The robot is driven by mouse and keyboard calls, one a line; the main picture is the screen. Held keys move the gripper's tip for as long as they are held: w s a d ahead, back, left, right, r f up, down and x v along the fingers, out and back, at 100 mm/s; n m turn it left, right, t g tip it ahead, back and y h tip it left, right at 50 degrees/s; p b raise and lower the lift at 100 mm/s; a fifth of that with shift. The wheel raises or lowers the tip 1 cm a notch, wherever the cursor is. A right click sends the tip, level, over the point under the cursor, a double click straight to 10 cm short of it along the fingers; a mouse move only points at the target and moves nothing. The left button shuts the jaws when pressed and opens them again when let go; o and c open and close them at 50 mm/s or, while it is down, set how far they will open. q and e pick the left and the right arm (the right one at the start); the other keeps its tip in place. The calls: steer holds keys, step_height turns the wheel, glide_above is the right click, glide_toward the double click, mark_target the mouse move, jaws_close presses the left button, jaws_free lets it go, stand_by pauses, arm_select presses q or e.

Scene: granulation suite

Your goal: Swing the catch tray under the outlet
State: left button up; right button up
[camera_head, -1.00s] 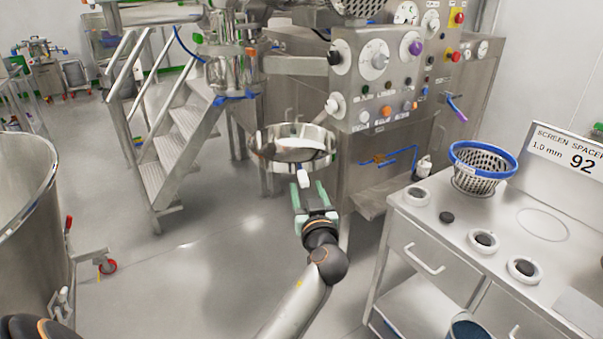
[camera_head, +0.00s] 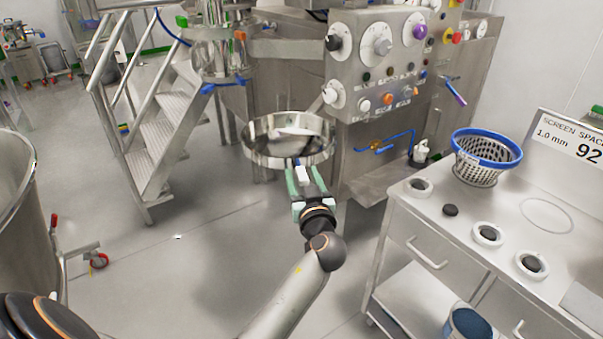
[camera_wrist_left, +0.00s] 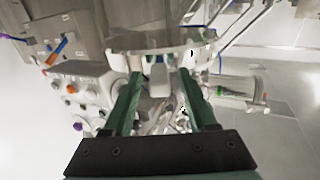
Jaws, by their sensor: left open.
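The catch tray (camera_head: 262,150) is a shiny round steel pan in the middle of the head view. A short white handle (camera_head: 302,173) sticks out from its near side. My left gripper (camera_head: 305,178) is open, with its green fingers on either side of the handle. In the left wrist view the handle (camera_wrist_left: 159,76) also lies between the spread fingers (camera_wrist_left: 160,90), with the tray's rim (camera_wrist_left: 120,42) beyond. The likely outlet is the lower end of the steel column (camera_head: 222,72), behind and left of the tray. My right gripper is not in view.
Metal steps (camera_head: 165,135) stand left of the tray. The control cabinet (camera_head: 385,75) with knobs stands behind right. A steel bench (camera_head: 465,215) with a blue-rimmed basket (camera_head: 485,160) is on the right. A large steel bin (camera_head: 15,200) is at left. The floor between is clear.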

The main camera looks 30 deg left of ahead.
arm_select(q)
steer(key=shift+c, duration=0.2)
jaws_close()
stand_by(0.3)
stand_by(1.0)
